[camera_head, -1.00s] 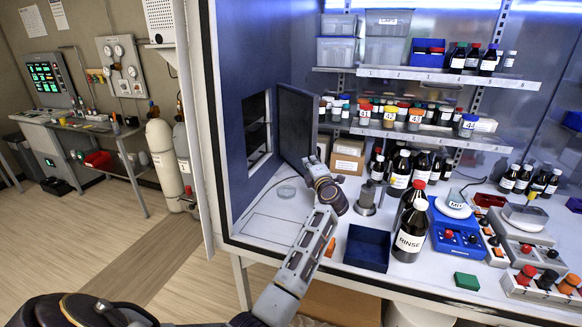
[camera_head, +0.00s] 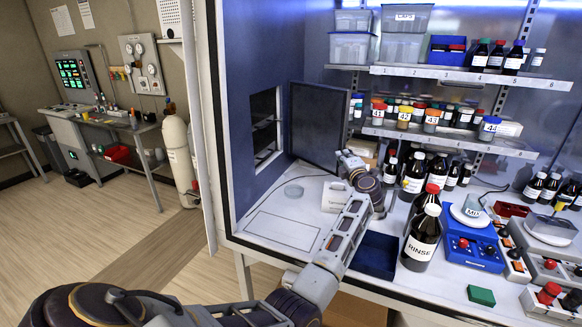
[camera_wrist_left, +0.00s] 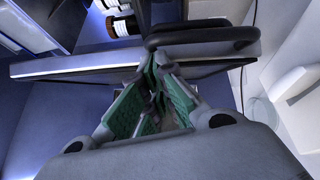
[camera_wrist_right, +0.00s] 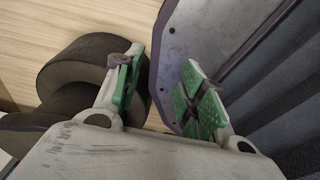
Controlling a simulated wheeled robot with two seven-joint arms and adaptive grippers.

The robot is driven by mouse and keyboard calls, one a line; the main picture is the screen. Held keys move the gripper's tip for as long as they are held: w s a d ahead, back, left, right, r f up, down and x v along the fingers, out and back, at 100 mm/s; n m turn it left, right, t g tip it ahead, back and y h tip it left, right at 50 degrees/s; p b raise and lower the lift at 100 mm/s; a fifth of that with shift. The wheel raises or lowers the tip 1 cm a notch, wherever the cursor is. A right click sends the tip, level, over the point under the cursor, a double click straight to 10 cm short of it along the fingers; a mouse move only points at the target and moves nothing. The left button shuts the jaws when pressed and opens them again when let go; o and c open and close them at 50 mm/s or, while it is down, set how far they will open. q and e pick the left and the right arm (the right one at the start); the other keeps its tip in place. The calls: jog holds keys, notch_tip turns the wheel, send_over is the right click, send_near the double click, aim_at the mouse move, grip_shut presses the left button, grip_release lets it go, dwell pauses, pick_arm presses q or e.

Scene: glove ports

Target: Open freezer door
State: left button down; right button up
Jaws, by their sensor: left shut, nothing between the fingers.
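The freezer door (camera_head: 318,122) is a dark panel standing open beside the square opening (camera_head: 265,128) in the blue left wall. My left gripper (camera_head: 346,158) is shut and empty at the door's lower right edge. In the left wrist view, its green-padded fingers (camera_wrist_left: 155,88) are together close to the door's edge (camera_wrist_left: 90,63), with a dark bar-shaped handle (camera_wrist_left: 205,35) just beyond. I cannot tell whether they touch. My right gripper (camera_wrist_right: 165,85) is open and empty in its wrist view; the head view does not show it.
A white container (camera_head: 335,196) and a blue tray (camera_head: 375,256) stand beside my left arm. The RINSE bottle (camera_head: 421,240) and several brown bottles stand to the right. A shallow glass dish (camera_head: 293,190) lies below the opening, where the bench is mostly clear.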

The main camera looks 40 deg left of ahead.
pick_arm(q)
jog(key=shift+w+d+b, duration=0.2)
jog(key=shift+w, duration=0.35)
jog(key=shift+w+d+b, duration=0.15)
jog(key=shift+w+b, duration=0.05)
jog(key=shift+w, duration=0.3)
pick_arm(e)
jog(key=shift+a+f, duration=0.1)
jog(key=shift+f, duration=0.45)
pick_arm(q)
jog(key=shift+s+f, duration=0.15)
pick_arm(e)
jog(key=shift+s+r, duration=0.1)
jog(key=shift+s, duration=0.1)
